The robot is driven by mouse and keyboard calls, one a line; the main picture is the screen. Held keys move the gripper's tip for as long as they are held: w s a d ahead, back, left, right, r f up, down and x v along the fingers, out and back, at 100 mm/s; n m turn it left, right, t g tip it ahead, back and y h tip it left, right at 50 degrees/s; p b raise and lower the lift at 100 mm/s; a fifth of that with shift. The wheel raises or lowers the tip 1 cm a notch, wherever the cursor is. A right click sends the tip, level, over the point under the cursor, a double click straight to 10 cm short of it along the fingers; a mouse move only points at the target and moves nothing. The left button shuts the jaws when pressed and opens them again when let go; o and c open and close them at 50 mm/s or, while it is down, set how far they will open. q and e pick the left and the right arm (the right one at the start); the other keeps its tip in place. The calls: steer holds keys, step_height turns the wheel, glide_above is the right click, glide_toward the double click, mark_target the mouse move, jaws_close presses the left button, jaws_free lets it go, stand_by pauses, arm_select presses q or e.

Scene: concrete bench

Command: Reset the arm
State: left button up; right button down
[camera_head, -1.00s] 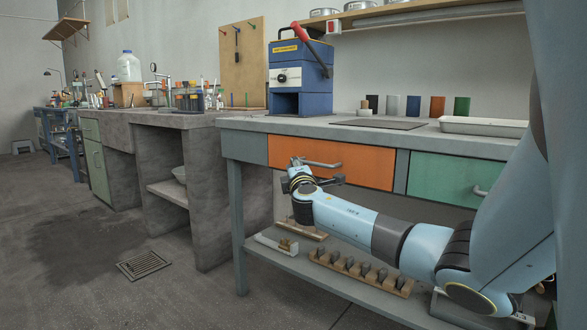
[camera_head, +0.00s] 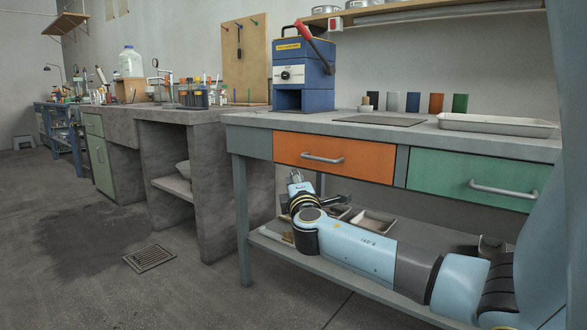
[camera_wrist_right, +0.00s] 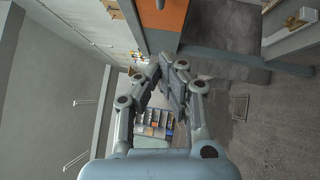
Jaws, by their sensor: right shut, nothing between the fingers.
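My right arm comes in from the right in the head view and hangs low in front of the bench. Its gripper (camera_head: 296,178) points up just below and left of the orange drawer (camera_head: 355,160), apart from the drawer handle (camera_head: 322,158). The right wrist view shows the fingers of this gripper (camera_wrist_right: 165,77) brought together with nothing held between them. The orange drawer and the green drawer (camera_head: 450,177) are both closed. My left gripper is in neither current view.
The bench top holds a blue press (camera_head: 303,72), a dark mat (camera_head: 380,119), several coloured cylinders and a pale tray (camera_head: 497,125). Below is a lower shelf (camera_head: 345,276) with small trays, partly hidden by my arm. Open floor with a drain grate (camera_head: 149,257) lies left.

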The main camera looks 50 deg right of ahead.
arm_select(q)
steer(key=shift+s+a+f, duration=0.1)
steer(key=shift+s+f, duration=0.1)
steer(key=shift+f, duration=0.15)
arm_select(e)
steer(key=shift+v, duration=0.95)
